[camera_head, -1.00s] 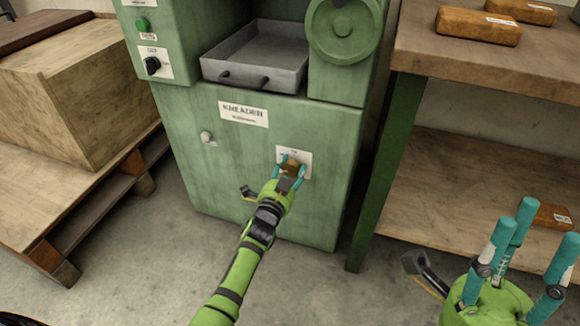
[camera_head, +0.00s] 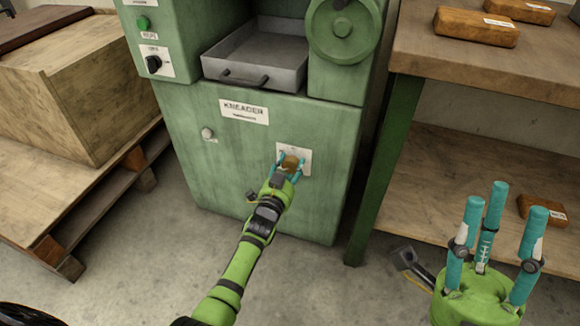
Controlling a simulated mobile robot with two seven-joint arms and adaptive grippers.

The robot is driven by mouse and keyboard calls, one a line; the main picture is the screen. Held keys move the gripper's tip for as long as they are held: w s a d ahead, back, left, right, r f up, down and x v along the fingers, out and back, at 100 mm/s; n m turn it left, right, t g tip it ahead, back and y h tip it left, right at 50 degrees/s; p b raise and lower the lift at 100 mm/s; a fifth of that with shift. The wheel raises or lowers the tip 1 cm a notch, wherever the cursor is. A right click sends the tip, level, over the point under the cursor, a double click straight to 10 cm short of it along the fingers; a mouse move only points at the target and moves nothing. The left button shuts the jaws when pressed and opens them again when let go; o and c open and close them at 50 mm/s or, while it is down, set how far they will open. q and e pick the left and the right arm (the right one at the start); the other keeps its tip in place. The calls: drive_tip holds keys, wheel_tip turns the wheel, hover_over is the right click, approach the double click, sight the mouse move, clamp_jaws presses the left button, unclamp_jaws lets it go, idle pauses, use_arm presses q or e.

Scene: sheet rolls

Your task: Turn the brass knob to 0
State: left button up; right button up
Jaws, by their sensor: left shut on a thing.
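The brass knob (camera_head: 290,163) sits on a white plate (camera_head: 305,161) on the front of the green kneader (camera_head: 250,150). My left gripper (camera_head: 289,164) reaches up to it, and its teal fingers are closed on the knob from both sides. The fingers and wrist cover part of the plate, so the scale marks and the knob's setting cannot be read. My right gripper (camera_head: 495,225) is at the lower right with its teal fingers spread, pointing up, empty and away from the machine.
A metal tray (camera_head: 257,55) and a round green wheel (camera_head: 343,30) are above. A black switch (camera_head: 154,64) and green button (camera_head: 143,23) are at upper left. A wooden bench (camera_head: 430,50) with brown blocks stands right, a wooden crate (camera_head: 75,90) on a pallet left.

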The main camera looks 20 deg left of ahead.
use_arm(q)
drive_tip(key=shift+d+r, duration=0.15)
drive_tip(key=shift+d, duration=0.05)
drive_tip(key=o, duration=1.1)
drive_tip(key=shift+o, duration=0.3)
drive_tip(key=shift+a, duration=0.1)
drive_tip(key=s, duration=1.2)
drive_tip(key=shift+a, duration=0.2)
